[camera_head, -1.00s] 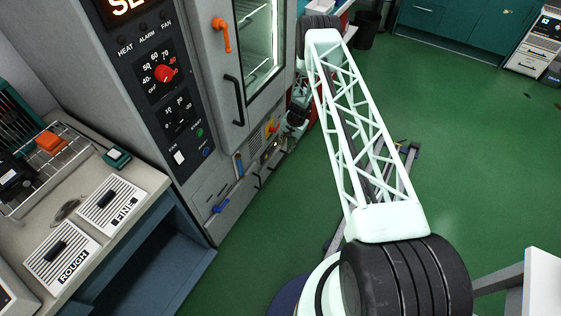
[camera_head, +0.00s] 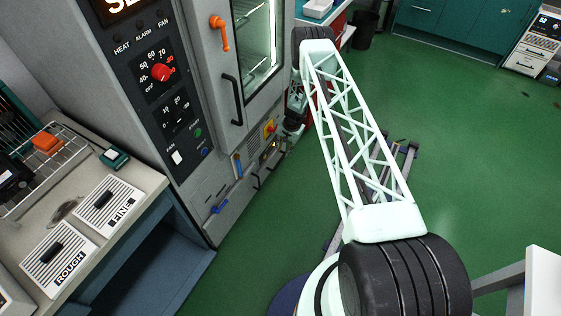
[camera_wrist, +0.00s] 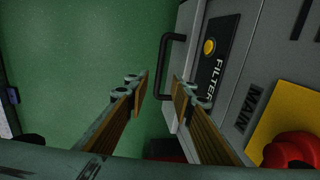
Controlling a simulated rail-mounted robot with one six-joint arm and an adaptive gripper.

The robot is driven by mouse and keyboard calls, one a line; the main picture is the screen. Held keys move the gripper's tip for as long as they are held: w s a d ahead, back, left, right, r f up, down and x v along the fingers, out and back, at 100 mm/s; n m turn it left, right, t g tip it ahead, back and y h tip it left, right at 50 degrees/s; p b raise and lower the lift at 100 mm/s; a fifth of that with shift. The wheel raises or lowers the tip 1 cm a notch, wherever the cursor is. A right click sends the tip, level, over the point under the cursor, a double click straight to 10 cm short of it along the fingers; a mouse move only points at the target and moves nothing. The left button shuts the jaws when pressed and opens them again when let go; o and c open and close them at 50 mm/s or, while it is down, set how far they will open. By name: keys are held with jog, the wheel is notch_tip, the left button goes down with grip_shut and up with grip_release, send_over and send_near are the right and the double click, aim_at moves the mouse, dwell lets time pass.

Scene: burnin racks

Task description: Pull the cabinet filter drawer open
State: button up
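The filter drawer front (camera_wrist: 185,60) is grey, with a black FILTER label (camera_wrist: 218,66) and a yellow round spot on it. Its black bar handle (camera_wrist: 164,66) stands out from the front in the wrist view. My gripper (camera_wrist: 160,91) is open, with one finger on each side of the handle's lower end in the picture. Gaps show beside the bar, and I cannot tell how deep it sits between the fingers. The drawer looks closed. In the head view, my wrist hangs beside the lower cabinet front, and my fingertips are too small to make out.
A red knob (camera_wrist: 289,153) on a yellow plate beside a MAIN label is close to my right finger. Above the lower panel, the cabinet door has a black handle (camera_head: 232,99) and an orange latch (camera_head: 219,34). Green floor (camera_head: 285,204) is clear in front.

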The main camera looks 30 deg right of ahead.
aim_at(280, 161)
jog(key=shift+w+a+f+b, duration=0.15)
jog(key=shift+w+f+b, duration=0.25)
jog(key=shift+f, duration=1.3)
jog(key=shift+w+a+f+b, duration=0.2)
jog(key=shift+f+b, duration=0.35)
jog(key=shift+f, duration=1.15)
jog(key=shift+w+a+f+b, duration=0.2)
jog(key=shift+f+b, duration=0.25)
jog(key=shift+f, duration=1.25)
jog(key=shift+c, duration=0.7)
grip_shut()
